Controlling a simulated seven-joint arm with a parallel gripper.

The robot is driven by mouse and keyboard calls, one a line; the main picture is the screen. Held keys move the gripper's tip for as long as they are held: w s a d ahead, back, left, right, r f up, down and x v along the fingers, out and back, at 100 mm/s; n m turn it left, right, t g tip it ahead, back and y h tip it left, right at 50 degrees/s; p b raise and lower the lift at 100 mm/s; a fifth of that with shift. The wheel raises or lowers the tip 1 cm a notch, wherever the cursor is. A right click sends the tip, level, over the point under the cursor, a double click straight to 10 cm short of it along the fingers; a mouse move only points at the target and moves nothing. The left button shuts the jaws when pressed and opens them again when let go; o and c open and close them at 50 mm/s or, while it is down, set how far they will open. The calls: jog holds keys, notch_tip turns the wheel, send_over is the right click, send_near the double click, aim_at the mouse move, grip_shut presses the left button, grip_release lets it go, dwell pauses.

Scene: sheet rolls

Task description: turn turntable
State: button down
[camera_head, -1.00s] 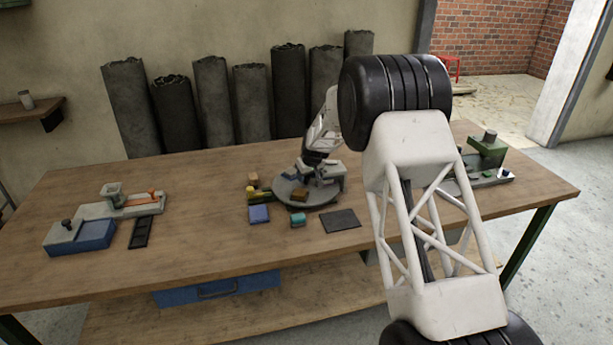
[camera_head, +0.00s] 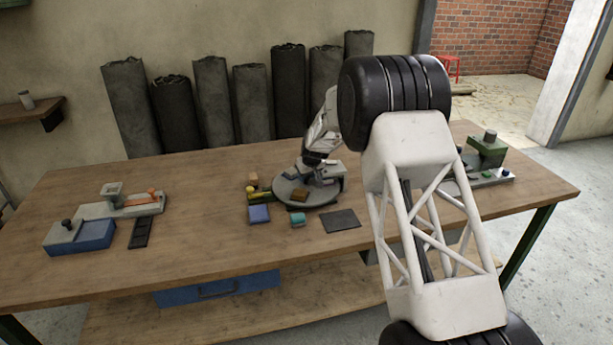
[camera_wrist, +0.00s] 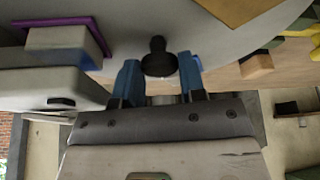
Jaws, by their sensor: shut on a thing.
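The turntable (camera_head: 288,188) is a round grey disc on the wooden table. A brown block (camera_head: 299,194) sits on it in the head view. In the wrist view, the grey disc (camera_wrist: 190,22) fills the top, with a black knob (camera_wrist: 158,62) near its edge. My gripper (camera_wrist: 159,75) has its two blue fingers on either side of this knob and is shut on it. In the head view, my gripper (camera_head: 325,178) is over the right part of the disc, and the knob cannot be made out there.
A blue block (camera_head: 259,214), a teal block (camera_head: 298,220) and a dark flat plate (camera_head: 340,220) lie in front of the turntable. Yellow and orange pieces (camera_head: 258,190) are close at its left. A blue-and-grey fixture (camera_head: 82,234) stands at the far left.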

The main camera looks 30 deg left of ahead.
aim_at(297, 183)
jog(key=shift+m, duration=0.6)
jog(key=shift+s+a+m+t+h, duration=0.1)
jog(key=shift+m+t+h, duration=0.35)
jog(key=shift+m, duration=0.85)
jog(key=shift+a+m+t+h, duration=0.1)
jog(key=shift+m+t+h, duration=0.35)
jog(key=shift+m, duration=0.85)
jog(key=shift+m+t+h, duration=0.15)
jog(key=shift+m+h, duration=0.4)
jog(key=shift+m, duration=0.9)
jog(key=shift+m+t+h, duration=0.15)
jog(key=shift+m+h, duration=0.4)
jog(key=shift+m, duration=0.9)
jog(key=shift+a+m+g+h, duration=0.15)
jog(key=shift+m+h, duration=0.25)
jog(key=shift+m, duration=0.65)
jog(key=shift+d+m+g+h, duration=0.1)
jog(key=shift+m+h, duration=0.3)
jog(key=shift+m, duration=0.6)
jog(key=shift+a+m+g+h, duration=0.15)
jog(key=shift+m+h, duration=0.25)
jog(key=shift+m, duration=0.65)
jog(key=shift+m+g+h, duration=0.3)
jog(key=shift+m+g, duration=0.1)
jog(key=shift+m, duration=0.9)
jog(key=shift+m+g+h, duration=0.3)
jog(key=shift+m+g, duration=0.1)
jog(key=shift+m, duration=1.2)
jog(key=c, duration=1)
grip_release()
